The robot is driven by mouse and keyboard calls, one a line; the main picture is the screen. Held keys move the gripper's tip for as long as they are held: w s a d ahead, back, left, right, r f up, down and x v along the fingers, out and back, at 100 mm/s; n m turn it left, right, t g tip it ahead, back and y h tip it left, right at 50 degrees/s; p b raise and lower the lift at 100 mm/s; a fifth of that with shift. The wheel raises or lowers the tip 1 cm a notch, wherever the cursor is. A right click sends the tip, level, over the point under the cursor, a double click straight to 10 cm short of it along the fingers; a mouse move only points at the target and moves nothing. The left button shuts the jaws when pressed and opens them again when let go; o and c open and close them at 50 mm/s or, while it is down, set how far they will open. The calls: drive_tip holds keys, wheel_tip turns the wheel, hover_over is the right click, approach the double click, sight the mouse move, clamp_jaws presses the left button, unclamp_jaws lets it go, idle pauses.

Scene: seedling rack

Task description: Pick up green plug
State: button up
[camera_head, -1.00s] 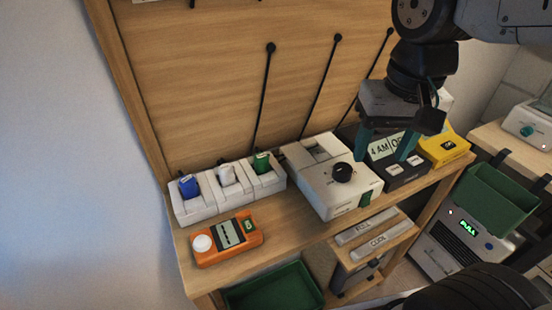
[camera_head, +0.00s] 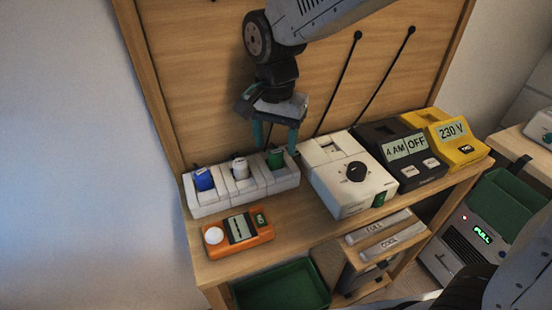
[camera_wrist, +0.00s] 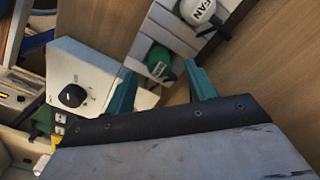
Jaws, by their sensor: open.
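The green plug (camera_head: 275,158) sits in the right-hand socket of the white power strip (camera_head: 211,208), beside a white plug (camera_head: 239,168) and a blue plug (camera_head: 203,179). My gripper (camera_head: 275,145) is open and empty, just above and around the green plug's position in the head view. In the wrist view the green plug (camera_wrist: 158,61) lies beyond and between the teal fingertips (camera_wrist: 157,80), apart from them as far as I can tell. The white plug there (camera_wrist: 197,10) is marked FAN.
A white box with a black knob (camera_head: 350,185) stands right of the strip. A black timer (camera_head: 402,150) and a yellow meter (camera_head: 447,138) stand farther right. An orange device (camera_head: 238,233) lies in front. The wooden back panel (camera_head: 200,90) rises close behind.

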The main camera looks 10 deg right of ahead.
sight(276, 151)
wheel_tip(276, 151, down, 4)
drive_tip(key=shift+r, duration=0.25)
drive_tip(key=shift+c, duration=0.3)
drive_tip(key=c, duration=1)
drive_tip(key=shift+r, duration=0.1)
